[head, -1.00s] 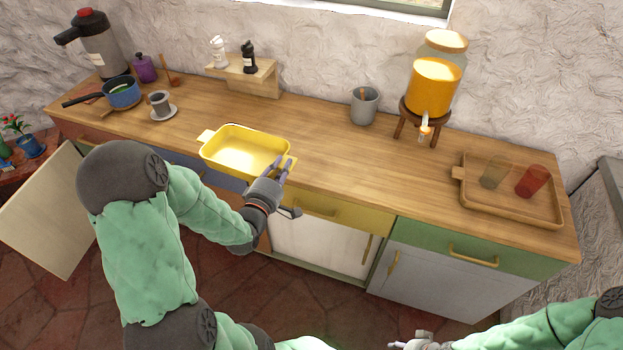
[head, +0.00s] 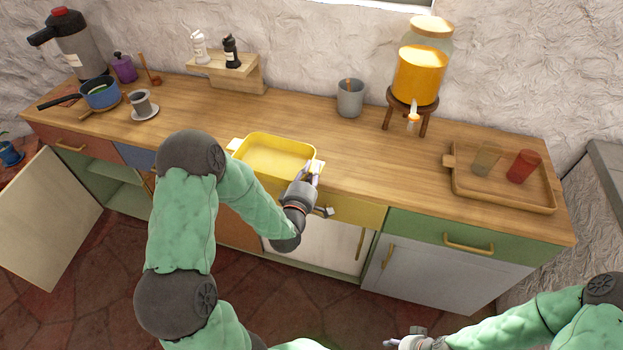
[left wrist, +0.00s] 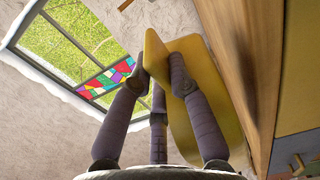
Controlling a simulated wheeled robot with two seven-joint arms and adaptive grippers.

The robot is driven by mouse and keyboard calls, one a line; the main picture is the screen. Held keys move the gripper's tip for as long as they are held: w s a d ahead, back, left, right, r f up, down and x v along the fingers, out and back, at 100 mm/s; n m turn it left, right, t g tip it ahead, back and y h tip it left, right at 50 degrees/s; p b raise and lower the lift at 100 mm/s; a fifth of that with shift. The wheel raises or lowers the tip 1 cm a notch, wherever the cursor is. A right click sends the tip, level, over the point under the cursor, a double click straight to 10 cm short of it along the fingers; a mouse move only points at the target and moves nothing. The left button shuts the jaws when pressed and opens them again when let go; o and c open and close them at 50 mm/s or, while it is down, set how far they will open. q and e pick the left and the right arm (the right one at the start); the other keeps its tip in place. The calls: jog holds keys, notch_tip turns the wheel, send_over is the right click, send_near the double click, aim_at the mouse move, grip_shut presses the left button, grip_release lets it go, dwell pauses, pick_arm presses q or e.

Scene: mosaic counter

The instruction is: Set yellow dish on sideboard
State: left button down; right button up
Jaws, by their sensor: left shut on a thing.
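The yellow dish (head: 277,158) is a rectangular baking dish with end handles, upright over the front part of the wooden sideboard top (head: 370,165). My left gripper (head: 313,174) is shut on its right end near the counter's front edge. The left wrist view shows the fingers (left wrist: 160,68) gripping the dish's yellow wall (left wrist: 205,110), close beside the wooden top (left wrist: 236,60). I cannot tell whether the dish's underside touches the wood. My right gripper (head: 402,341) is low at the bottom, away from the sideboard; its finger opening is unclear.
A tray (head: 500,201) with two glasses stands at the right. A pan (head: 100,94) and cup on a saucer (head: 145,112) are left. Wood right of the dish is clear. A cabinet door (head: 50,215) hangs open.

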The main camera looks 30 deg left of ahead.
pick_arm(q)
jog(key=shift+f+b, duration=0.65)
jog(key=shift+f, duration=0.9)
jog(key=c, duration=1.4)
grip_release()
jog(key=shift+f, duration=0.1)
jog(key=shift+o, duration=1.1)
